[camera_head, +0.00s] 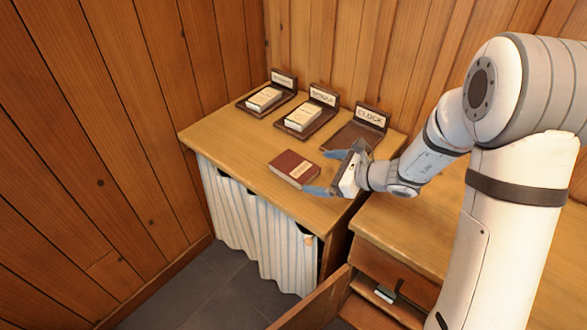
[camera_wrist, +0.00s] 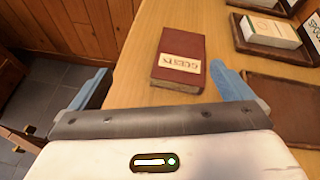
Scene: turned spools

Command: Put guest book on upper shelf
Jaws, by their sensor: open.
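The guest book (camera_head: 290,166) is a dark red book with a cream label. It lies flat on the wooden counter; in the wrist view (camera_wrist: 184,48) the label reads "GUESTS". My gripper (camera_head: 322,173) is open, with its blue fingers spread just right of the book in the head view. In the wrist view the book lies ahead of my gripper (camera_wrist: 160,72), between the lines of the fingers, with nothing held. An open cabinet (camera_head: 383,258) at the lower right shows a shelf board inside; I cannot tell whether it is the upper shelf.
Three dark trays with upright name cards stand along the back; the left tray (camera_head: 282,101) and middle tray (camera_head: 318,126) hold pale boxes. The tray marked "CLOCK" (camera_head: 358,138) is empty. An open door (camera_head: 315,304) juts out at the bottom. A striped curtain (camera_head: 245,220) hangs below the counter.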

